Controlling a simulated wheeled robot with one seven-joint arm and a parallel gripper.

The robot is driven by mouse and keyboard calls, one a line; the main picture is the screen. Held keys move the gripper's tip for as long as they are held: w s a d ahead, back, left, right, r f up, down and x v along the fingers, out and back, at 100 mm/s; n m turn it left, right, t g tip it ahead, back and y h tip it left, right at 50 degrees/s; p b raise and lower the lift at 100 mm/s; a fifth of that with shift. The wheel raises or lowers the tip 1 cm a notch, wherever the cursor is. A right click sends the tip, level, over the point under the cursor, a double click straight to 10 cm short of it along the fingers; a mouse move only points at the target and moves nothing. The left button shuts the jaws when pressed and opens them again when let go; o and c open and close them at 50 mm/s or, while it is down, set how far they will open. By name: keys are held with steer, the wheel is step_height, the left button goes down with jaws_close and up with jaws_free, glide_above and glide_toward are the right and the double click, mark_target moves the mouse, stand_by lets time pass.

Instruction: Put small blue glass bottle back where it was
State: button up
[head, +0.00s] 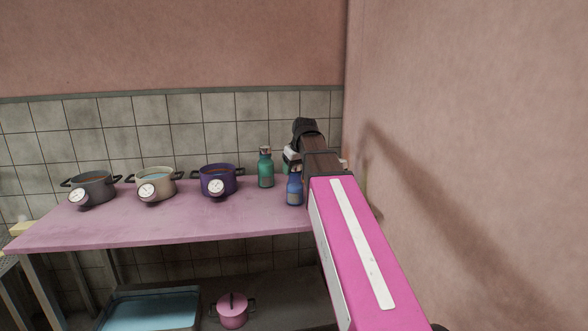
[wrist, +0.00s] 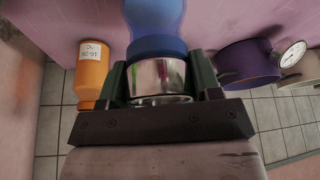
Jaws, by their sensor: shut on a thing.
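The small blue glass bottle (head: 295,190) is at the right part of the pink table, under the end of my arm. In the wrist view its blue body (wrist: 157,18) points away from the camera, and its silver cap sits between the two dark fingers. My gripper (wrist: 160,78) is shut on the bottle at the cap. In the head view my arm hides most of the gripper. The bottle looks about upright. I cannot tell whether its base touches the table or hangs just above it.
A green bottle (head: 265,170) stands just left of the blue one. A purple pot (head: 217,182), a cream pot (head: 155,186) and a dark grey pot (head: 93,189) line the table (head: 190,222). An orange bottle (wrist: 91,72) shows in the wrist view. A pink wall (head: 480,140) is close on the right.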

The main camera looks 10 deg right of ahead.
steer(key=shift+f, duration=0.1)
steer(key=o, duration=1.5)
steer(key=v, duration=1.2)
